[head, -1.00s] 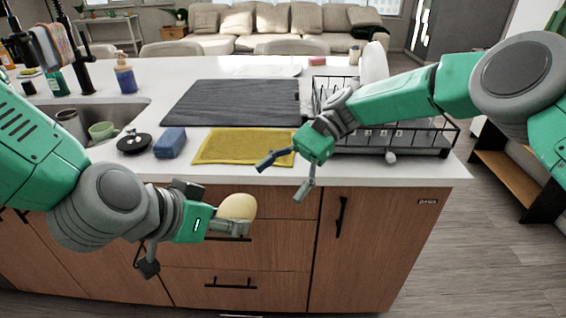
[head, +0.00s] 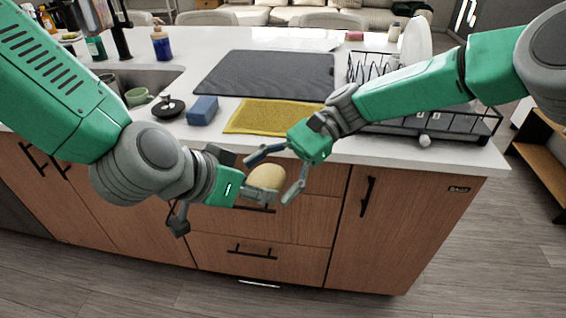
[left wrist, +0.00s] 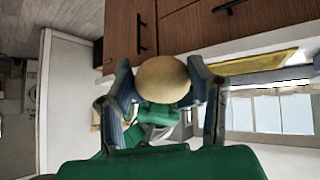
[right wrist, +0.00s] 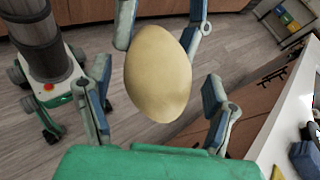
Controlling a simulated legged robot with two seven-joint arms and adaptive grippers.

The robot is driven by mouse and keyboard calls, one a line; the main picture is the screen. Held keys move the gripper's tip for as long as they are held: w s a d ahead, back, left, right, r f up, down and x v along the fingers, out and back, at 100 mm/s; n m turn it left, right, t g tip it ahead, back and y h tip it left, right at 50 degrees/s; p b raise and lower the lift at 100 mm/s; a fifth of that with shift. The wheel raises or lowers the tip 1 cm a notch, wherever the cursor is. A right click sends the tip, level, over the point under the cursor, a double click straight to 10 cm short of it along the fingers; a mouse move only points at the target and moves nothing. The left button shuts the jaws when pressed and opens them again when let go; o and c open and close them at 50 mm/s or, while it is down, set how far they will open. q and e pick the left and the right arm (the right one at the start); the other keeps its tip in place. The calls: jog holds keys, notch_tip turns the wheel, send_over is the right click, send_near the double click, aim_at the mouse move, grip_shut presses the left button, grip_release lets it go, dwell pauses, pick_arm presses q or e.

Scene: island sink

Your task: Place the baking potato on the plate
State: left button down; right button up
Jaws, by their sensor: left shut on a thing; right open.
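The baking potato (head: 267,179) is a pale tan oval. My left gripper (left wrist: 163,86) is shut on it and holds it in the air in front of the island's drawers. The potato also fills the space between the left fingers in the left wrist view (left wrist: 163,79). My right gripper (head: 275,172) is open, its fingers spread on either side of the potato's far end. In the right wrist view the potato (right wrist: 158,74) lies between the open right fingers, with the left fingertips behind it. I cannot tell whether the right fingers touch it. A white plate (head: 416,42) stands upright by the dish rack.
The black wire dish rack (head: 480,122) sits at the counter's right end. A yellow cloth (head: 268,117), blue sponge (head: 202,110), black sink stopper (head: 167,107) and dark mat (head: 265,74) lie on the counter. The counter's front edge is close behind the grippers.

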jog(key=shift+s+a+f, duration=0.1)
jog(key=shift+s, duration=0.05)
jog(key=c, duration=1.4)
pick_arm(q)
jog(key=c, duration=0.7)
grip_release()
